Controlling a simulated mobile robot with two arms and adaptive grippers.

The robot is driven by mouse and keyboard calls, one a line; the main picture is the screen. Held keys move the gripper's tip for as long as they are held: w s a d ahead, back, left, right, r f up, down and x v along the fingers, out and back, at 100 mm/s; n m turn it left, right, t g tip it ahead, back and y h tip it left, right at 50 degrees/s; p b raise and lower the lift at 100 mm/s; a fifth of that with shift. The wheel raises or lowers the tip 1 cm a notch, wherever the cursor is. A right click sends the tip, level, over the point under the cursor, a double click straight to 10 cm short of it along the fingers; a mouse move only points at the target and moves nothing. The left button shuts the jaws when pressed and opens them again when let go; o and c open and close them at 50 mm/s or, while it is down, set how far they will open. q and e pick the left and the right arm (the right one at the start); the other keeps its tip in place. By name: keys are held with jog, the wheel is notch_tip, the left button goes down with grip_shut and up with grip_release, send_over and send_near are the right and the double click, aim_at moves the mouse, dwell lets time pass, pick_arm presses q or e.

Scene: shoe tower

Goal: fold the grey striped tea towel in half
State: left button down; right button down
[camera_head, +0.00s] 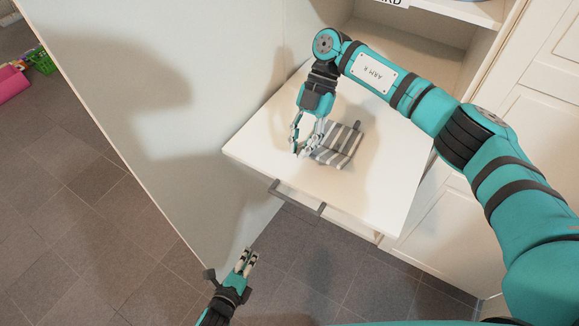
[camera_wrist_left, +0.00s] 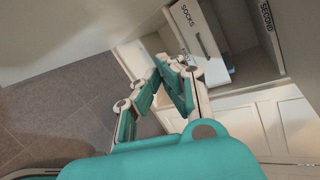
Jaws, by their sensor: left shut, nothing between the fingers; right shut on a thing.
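The grey striped tea towel (camera_head: 340,147), with grey and white bands, lies on a pale pull-out board (camera_head: 385,185). It looks small and roughly rectangular, with a dark tab-like bit at its far edge. My right gripper (camera_head: 303,152) points down at the towel's left edge and is shut on it; the fingers hide the gripped part. My left gripper (camera_head: 249,256) is shut and empty, low over the floor in front of the board and well apart from the towel. Its closed fingers also show in the left wrist view (camera_wrist_left: 171,78).
A dark handle (camera_head: 297,196) sticks out at the board's front edge. A tall pale panel (camera_head: 170,110) stands left of the board. Cabinet doors (camera_head: 480,165) are on the right. A drawer labelled SOCKS (camera_wrist_left: 194,27) shows in the left wrist view. The board's right part is clear.

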pick_arm(q)
jog(key=w+d+r+m+t+h, duration=0.2)
jog(key=d+r+m+h, duration=0.15)
jog(key=r+m, duration=0.65)
jog(key=w+d+r+m+t+h, duration=0.15)
jog(key=d+r+m+h, duration=0.35)
jog(key=r, duration=0.9)
jog(key=w+d, duration=0.1)
jog(key=w, duration=0.1)
jog(key=w+d+m+y, duration=0.1)
jog(key=w, duration=0.2)
jog(key=w+d+r+y, duration=0.1)
jog(key=w+d, duration=0.1)
jog(key=shift+w+r+m+t+y, duration=0.1)
jog(key=shift+w+m+t+y, duration=0.2)
jog(key=shift+w, duration=0.1)
jog(key=shift+d+r, duration=0.1)
jog(key=shift+r, duration=0.1)
pick_arm(e)
jog(key=c, duration=1.3)
grip_release()
